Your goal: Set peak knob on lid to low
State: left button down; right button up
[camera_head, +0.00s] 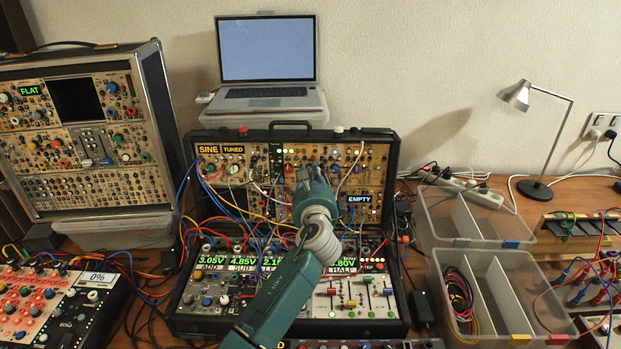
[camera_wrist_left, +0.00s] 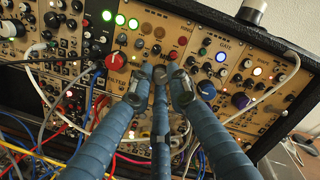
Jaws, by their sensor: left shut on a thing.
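The lid (camera_head: 350,134) of the open black synth case stands upright at the back middle and holds tan panels with many small knobs, lights and cables. My left arm reaches up from the bottom middle, and my left gripper (camera_head: 303,170) is at the lid's panels. In the left wrist view its blue fingers (camera_wrist_left: 160,76) come together at the panel, closed on a small knob that they largely hide. The peak label and the knob's setting cannot be read. A red knob (camera_wrist_left: 116,60) sits just left of the fingers. My right gripper is not in view.
Patch cables (camera_head: 188,215) hang across the lid and the case's lower half. A laptop (camera_head: 266,60) stands behind the lid. A second synth case (camera_head: 155,90) is at left. Clear divided bins (camera_head: 510,300) and a desk lamp (camera_head: 548,140) are at right.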

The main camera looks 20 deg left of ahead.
pick_arm(q)
jog(key=n+b, duration=0.1)
jog(key=n, duration=0.3)
jog(key=shift+r+n, duration=0.15)
jog(key=shift+n, duration=0.25)
jog(key=shift+n+g+b, duration=0.4)
jog(key=shift+n+b, duration=0.1)
jog(key=shift+n, duration=1.1)
jog(key=shift+a+n, duration=0.1)
jog(key=shift+n, duration=0.2)
jog(key=c, duration=1.7)
grip_release()
jog(key=shift+s, duration=0.1)
jog(key=shift+o, duration=0.2)
jog(key=shift+s, duration=0.2)
jog(key=v, duration=1.1)
jog(key=shift+s, duration=0.3)
